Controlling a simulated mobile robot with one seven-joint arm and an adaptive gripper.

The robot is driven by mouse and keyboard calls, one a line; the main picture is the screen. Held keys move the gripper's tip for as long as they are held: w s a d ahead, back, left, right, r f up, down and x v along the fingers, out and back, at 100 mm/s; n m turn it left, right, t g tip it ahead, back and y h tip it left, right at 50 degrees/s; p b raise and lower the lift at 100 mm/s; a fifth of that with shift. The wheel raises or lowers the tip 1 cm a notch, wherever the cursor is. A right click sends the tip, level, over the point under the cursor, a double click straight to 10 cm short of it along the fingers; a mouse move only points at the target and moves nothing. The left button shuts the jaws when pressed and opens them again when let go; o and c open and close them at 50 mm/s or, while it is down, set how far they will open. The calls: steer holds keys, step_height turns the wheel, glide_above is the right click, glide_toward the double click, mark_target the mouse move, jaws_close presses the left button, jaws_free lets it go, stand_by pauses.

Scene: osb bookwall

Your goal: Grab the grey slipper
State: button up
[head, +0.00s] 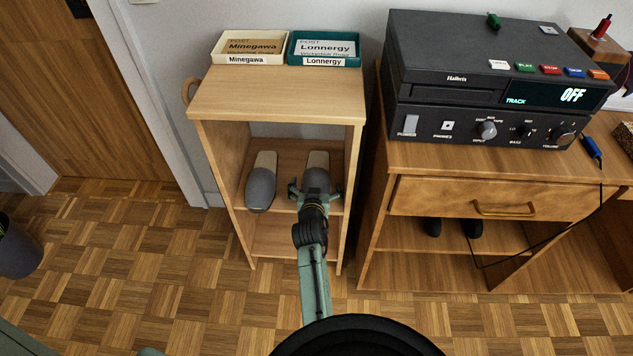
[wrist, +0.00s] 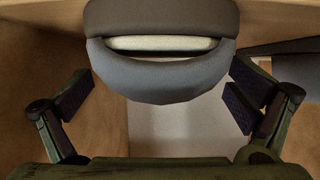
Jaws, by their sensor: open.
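Two grey slippers with pale insoles lie side by side on the middle shelf of a small wooden shelf unit. The left slipper (head: 262,186) is clear of my gripper. My gripper (head: 315,191) is at the toe of the right slipper (head: 317,177), with a finger on each side of it. In the wrist view a grey slipper (wrist: 162,75) fills the upper middle, its opening and pale insole showing. My open gripper (wrist: 160,95) has its fingers to the left and right of it, with gaps showing. Part of the right slipper is hidden behind my gripper in the head view.
The shelf unit (head: 355,128) has side walls close to the slippers and a top board above them. Two labelled trays (head: 249,60) (head: 324,61) stand on top. A desk (head: 440,157) with a black audio unit (head: 480,128) stands to the right. The parquet floor in front is clear.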

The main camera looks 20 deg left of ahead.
steer(key=shift+x, duration=1.5)
steer(key=c, duration=1.3)
steer(key=shift+r, duration=0.1)
